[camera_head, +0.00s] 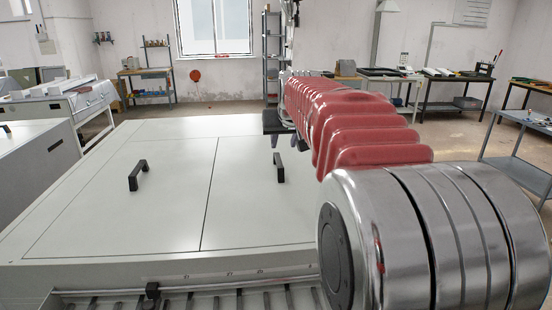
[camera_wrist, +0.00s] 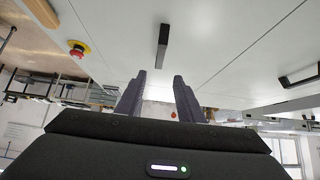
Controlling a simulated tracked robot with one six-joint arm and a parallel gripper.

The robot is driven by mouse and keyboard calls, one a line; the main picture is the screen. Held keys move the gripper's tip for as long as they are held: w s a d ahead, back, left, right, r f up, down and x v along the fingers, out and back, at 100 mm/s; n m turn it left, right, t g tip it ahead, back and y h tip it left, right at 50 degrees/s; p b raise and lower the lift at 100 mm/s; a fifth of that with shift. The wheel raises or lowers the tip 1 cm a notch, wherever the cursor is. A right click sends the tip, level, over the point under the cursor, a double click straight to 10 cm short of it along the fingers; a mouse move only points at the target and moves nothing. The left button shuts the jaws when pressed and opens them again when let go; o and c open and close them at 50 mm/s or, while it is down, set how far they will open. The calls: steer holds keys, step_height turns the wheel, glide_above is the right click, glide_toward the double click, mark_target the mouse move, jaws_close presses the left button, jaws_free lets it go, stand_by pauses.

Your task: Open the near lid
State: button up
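The plate processor is a broad white machine with a flat top split into lid panels. A left lid (camera_head: 110,205) and a right lid (camera_head: 240,205) show in the head view; I cannot tell for certain which one the task calls near. The left lid has a black handle (camera_head: 138,175), and the right lid has another black handle (camera_head: 279,167). My gripper (camera_head: 287,142) is above and beyond the right handle, pointing down, open and empty. In the wrist view, my gripper (camera_wrist: 158,85) shows two spread fingers with the right handle (camera_wrist: 162,46) apart from them. The left handle (camera_wrist: 300,76) is at the right edge.
A red emergency stop button (camera_wrist: 77,48) shows in the wrist view. In the head view, a slatted tray section (camera_head: 200,300) runs along the machine's front edge. Other white machines (camera_head: 70,100) stand at left. Workbenches and a shelf (camera_head: 271,55) line the back. The lid tops are otherwise clear.

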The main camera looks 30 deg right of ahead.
mark_target(278, 160)
steer(key=shift+f, duration=0.1)
steer(key=x, duration=1.3)
steer(key=shift+w+f, duration=0.2)
steer(key=shift+w, duration=0.1)
steer(key=shift+c, duration=0.2)
jaws_close()
